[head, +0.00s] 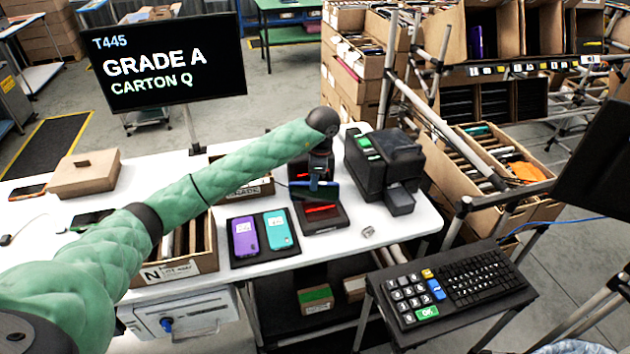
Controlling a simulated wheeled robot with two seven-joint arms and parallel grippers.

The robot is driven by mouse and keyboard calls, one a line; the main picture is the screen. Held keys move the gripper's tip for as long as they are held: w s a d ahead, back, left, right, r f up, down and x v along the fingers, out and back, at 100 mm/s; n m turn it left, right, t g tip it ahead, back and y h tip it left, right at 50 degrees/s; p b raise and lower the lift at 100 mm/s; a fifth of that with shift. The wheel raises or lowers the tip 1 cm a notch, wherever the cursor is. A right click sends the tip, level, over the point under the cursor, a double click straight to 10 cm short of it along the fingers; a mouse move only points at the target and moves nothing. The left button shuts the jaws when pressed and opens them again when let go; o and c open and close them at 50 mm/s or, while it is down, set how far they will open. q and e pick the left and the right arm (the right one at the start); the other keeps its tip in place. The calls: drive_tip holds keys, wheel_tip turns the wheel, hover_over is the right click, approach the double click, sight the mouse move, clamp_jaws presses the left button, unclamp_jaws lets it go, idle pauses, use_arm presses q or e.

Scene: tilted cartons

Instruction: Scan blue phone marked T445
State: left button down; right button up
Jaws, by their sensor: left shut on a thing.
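My left arm reaches across the table from the left, and its gripper (318,180) is shut on a blue phone (326,191). The phone is held over a black scanner (336,219) with a glowing red strip. The gripper's dark wrist covers part of the scanner and phone; no marking on the phone is readable. The monitor (166,62) at the upper left reads "T445", "GRADE A", "CARTON Q". My right gripper is not in view.
A black tray (264,259) with a purple phone (244,237) and a teal phone (277,230) lies left of the scanner. A carton marked N (180,269) stands beside it. A black printer (383,162) is at the right, a keypad (445,288) in front. Tilted cartons (485,170) fill the right rack.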

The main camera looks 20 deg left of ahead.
use_arm(q)
drive_tip(key=shift+r, duration=0.15)
drive_tip(key=shift+r+p, duration=0.95)
drive_tip(key=shift+r, duration=1.45)
